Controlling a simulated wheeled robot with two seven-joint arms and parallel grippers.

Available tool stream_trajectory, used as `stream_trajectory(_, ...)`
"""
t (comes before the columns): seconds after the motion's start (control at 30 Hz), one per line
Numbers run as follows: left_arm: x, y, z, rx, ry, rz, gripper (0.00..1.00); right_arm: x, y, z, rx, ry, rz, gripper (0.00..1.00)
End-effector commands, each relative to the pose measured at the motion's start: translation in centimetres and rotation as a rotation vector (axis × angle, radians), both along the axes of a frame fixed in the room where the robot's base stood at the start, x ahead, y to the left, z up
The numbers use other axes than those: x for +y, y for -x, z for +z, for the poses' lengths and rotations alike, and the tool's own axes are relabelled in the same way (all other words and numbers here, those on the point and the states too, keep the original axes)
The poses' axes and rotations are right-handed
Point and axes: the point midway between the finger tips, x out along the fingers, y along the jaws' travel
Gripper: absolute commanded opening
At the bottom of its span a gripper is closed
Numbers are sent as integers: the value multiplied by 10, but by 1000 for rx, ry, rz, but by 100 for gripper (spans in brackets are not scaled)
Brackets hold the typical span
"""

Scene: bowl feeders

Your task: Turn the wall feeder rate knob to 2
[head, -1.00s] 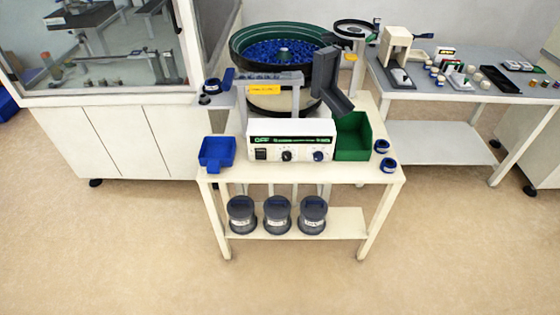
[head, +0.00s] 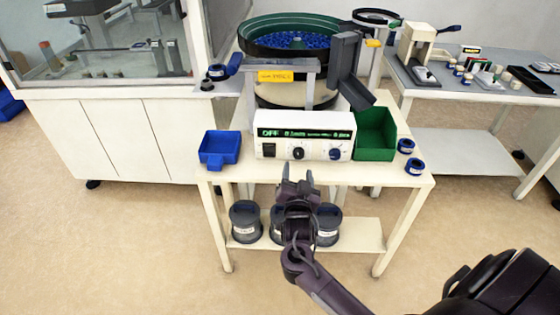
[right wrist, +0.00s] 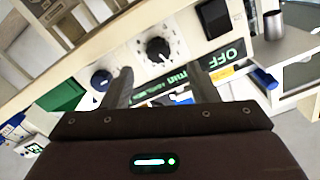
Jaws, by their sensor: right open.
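The white feeder control box (head: 271,150) stands on the cream table below the bowl feeder. Its display reads OFF at the left. A black knob (head: 298,153) sits mid-panel and a blue knob (head: 335,153) to its right; their settings are too small to read. In the right wrist view the black knob (right wrist: 158,50) and the blue knob (right wrist: 101,79) show beyond the fingers. My right gripper (head: 298,178) is open and empty, in front of the panel and apart from the knobs. My left gripper is not in view.
A blue bin (head: 219,147) stands left of the box and a green bin (head: 376,135) right of it. Blue rings (head: 406,146) lie at the table's right. The feeder bowl (head: 292,27) holds blue parts.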

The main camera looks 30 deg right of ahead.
Motion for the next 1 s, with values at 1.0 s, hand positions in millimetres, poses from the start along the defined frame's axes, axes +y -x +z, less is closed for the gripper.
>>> stream_trajectory(1.0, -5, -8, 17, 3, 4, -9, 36, -35, -58, -1, 6, 2, 3, 25)
